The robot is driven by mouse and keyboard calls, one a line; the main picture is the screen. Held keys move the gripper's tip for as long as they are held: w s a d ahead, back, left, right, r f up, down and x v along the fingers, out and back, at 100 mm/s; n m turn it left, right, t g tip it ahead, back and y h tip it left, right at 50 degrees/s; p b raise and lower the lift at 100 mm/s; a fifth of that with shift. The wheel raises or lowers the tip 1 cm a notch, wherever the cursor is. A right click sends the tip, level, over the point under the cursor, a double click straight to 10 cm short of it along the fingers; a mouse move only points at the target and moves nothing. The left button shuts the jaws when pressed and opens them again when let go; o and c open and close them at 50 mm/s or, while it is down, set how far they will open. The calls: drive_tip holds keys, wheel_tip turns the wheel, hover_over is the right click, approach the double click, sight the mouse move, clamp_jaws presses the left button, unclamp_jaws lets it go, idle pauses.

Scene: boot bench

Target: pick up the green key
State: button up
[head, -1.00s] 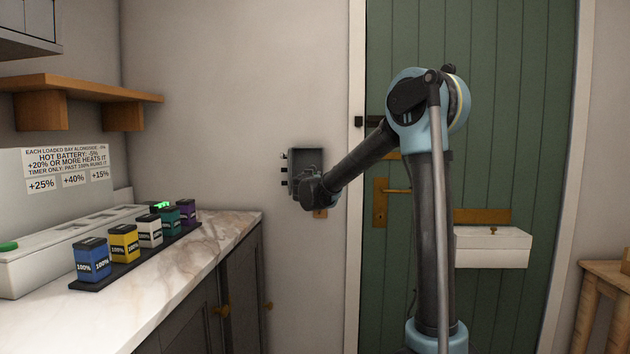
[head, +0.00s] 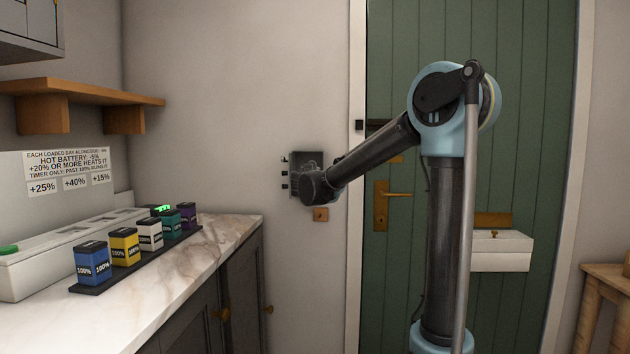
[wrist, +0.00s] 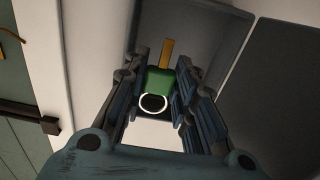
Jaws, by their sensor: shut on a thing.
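The green key (wrist: 159,82) shows in the wrist view between the two fingers of my gripper (wrist: 160,88). It has a green head, a brass-coloured shaft pointing away from me and a pale ring at its near end. My gripper is shut on the green head. In the head view, my gripper (head: 312,180) is in front of a small dark wall box (head: 310,158), and my arm hides the key there. In the wrist view, a dark grey surface (wrist: 205,30) lies behind the key; I cannot tell whether the shaft touches it.
The green door (head: 510,120) with a brass handle (head: 397,194) stands right of the box. A marble counter (head: 190,265) on the left carries several coloured batteries on a dark strip. A wooden shelf (head: 80,90) juts out above it. A white box (head: 500,252) hangs on the door.

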drive_tip(key=s, duration=1.3)
drive_tip(key=shift+s+a, duration=0.25)
